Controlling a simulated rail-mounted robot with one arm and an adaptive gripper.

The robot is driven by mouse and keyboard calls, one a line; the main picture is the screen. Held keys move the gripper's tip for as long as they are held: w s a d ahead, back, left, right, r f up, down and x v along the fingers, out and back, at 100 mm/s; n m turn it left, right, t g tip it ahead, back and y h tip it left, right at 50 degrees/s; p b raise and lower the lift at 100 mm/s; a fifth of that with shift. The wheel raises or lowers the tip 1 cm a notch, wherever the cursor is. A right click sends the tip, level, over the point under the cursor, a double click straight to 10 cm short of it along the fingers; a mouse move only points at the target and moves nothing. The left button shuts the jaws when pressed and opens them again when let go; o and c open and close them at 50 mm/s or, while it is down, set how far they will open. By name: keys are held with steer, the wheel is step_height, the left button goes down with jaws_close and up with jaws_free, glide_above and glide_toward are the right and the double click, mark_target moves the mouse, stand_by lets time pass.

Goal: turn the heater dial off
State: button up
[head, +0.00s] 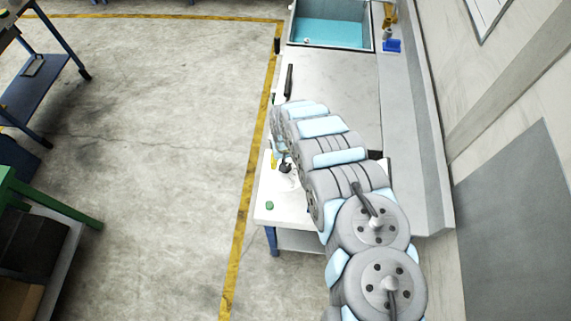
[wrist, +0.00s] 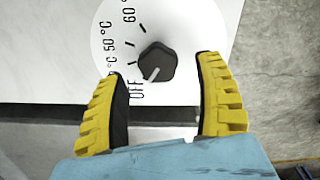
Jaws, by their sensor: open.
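The heater dial (wrist: 157,63) is a dark knob on a round white scale plate (wrist: 185,20) in the wrist view. The scale shows OFF, 50 °C and 60 °C marks. The knob's pale pointer line slants down and left, toward the area close to the OFF label. My gripper (wrist: 160,68) has yellow and black fingers spread on either side of the dial, with a gap to the knob on both sides. It is open and empty. In the head view my arm covers most of the area around the dial, and a small dark knob (head: 285,167) shows beside it.
A white table (head: 290,209) holds a small green object (head: 269,205) near its front left corner. Behind is a grey counter (head: 335,85) with a blue-lined sink (head: 330,32). A wall stands close on the right.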

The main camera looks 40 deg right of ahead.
step_height(320, 180, up, 10)
steer(key=shift+f, duration=0.25)
stand_by(0.6)
stand_by(0.4)
